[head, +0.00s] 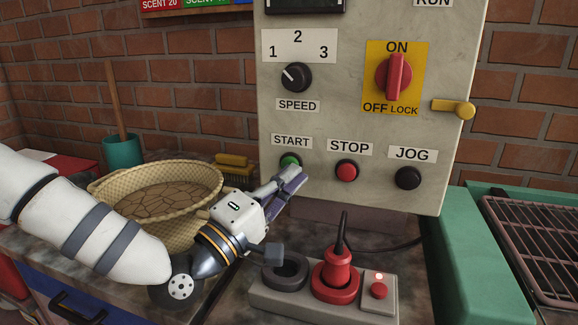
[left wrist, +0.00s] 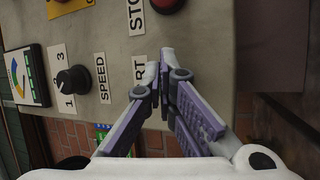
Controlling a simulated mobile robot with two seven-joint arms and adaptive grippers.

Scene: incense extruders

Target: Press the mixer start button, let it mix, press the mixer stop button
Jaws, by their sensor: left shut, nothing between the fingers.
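The control panel (head: 340,110) carries the green START button (head: 290,160), the red STOP button (head: 346,170) and the black JOG button (head: 407,178) in a row. My left gripper (head: 298,176) is shut and empty, its fingertips in front of the panel just below the START button. In the left wrist view its closed fingers (left wrist: 163,75) cover the START button and part of its label, and the STOP button (left wrist: 167,4) shows at the top edge. I cannot tell whether the fingertips touch the START button. My right gripper is not in view.
A wicker basket (head: 200,180) of cracked brown material stands beside my left arm. Below the panel is a box (head: 330,298) with a red plug and a lit red switch. A green frame with a grille (head: 540,235) is at right. The panel also has a speed knob (head: 296,77) and ON/OFF switch (head: 395,77).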

